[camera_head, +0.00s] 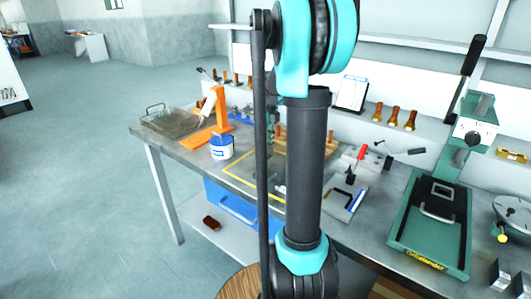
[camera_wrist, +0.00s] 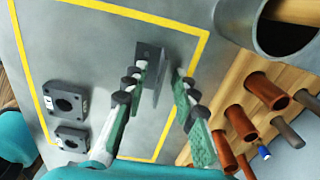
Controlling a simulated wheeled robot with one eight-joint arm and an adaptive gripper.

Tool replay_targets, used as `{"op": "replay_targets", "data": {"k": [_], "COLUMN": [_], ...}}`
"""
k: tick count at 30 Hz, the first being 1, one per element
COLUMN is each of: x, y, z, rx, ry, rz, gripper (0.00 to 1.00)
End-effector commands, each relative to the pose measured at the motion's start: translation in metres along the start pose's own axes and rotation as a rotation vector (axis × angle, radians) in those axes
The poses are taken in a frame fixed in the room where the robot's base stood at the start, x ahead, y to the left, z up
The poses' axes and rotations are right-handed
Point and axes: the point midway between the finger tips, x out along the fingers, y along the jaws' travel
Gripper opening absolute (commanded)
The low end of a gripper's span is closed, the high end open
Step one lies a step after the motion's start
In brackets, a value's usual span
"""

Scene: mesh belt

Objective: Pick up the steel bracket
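The steel bracket (camera_wrist: 148,50) is a grey angled plate with a hole, in the upper middle of the wrist view. It lies inside a yellow outline (camera_wrist: 205,48) on the metal table. My gripper (camera_wrist: 160,75) is open, with green-padded fingers. The left fingertip overlaps the bracket's near part in the picture, and the right one is to its right with a gap. I cannot tell whether the fingers touch it. In the head view my arm hides most of this spot, and I cannot make out the bracket there.
Two dark square blocks with round holes (camera_wrist: 66,102) lie left of the bracket. A wooden rack with brown pegs (camera_wrist: 240,122) and a metal cylinder (camera_wrist: 280,35) are close on the right. A white-and-blue tub (camera_head: 221,147) and a green press (camera_head: 437,215) stand farther along the table.

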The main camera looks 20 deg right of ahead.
Motion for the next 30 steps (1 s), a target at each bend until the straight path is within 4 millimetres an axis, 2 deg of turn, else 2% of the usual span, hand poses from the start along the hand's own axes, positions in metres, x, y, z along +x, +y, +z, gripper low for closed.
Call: {"op": "replay_targets", "data": {"k": [6, 13, 30], "x": [0.0011, 0.0009, -0.0021], "y": [0.0, 0.0, 0.0], "z": [-0.0001, -0.0002, -0.0002], "rx": [0.0, 0.0, 0.0], "ry": [0.0, 0.0, 0.0], "rz": [0.0, 0.0, 0.0], "gripper": [0.28, 0.0, 0.0]}}
